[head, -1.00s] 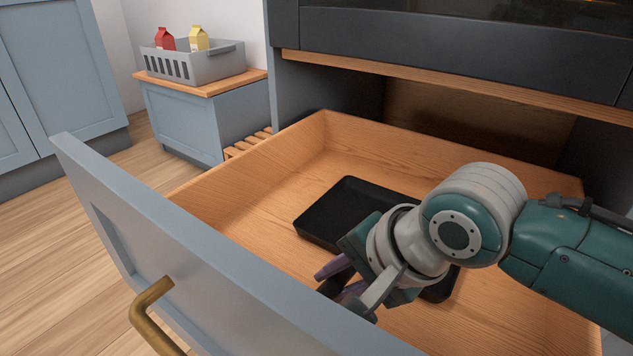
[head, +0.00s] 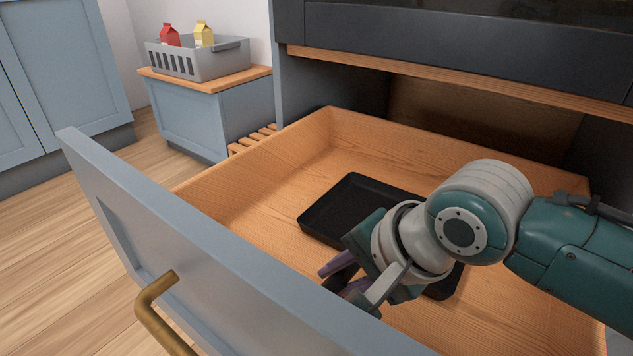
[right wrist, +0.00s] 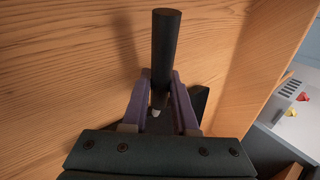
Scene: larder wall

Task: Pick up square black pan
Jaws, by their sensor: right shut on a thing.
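The square black pan (head: 352,205) lies in the open wooden drawer, its near right part hidden behind my right gripper and wrist. My right gripper (head: 341,277) is low in the drawer, close behind the drawer front. In the right wrist view its purple fingers (right wrist: 161,80) are shut on the pan's round black handle (right wrist: 166,42), which sticks out beyond the fingertips. In that view most of the pan is hidden by the gripper. I cannot tell whether the pan touches the drawer floor. My left gripper is not in view.
The blue drawer front (head: 200,235) with its brass handle (head: 155,308) stands on the near left. The oven (head: 450,45) and a wooden ledge overhang the drawer's back. A grey basket (head: 197,62) with red and yellow cartons sits on a low cabinet. The drawer's left floor is bare.

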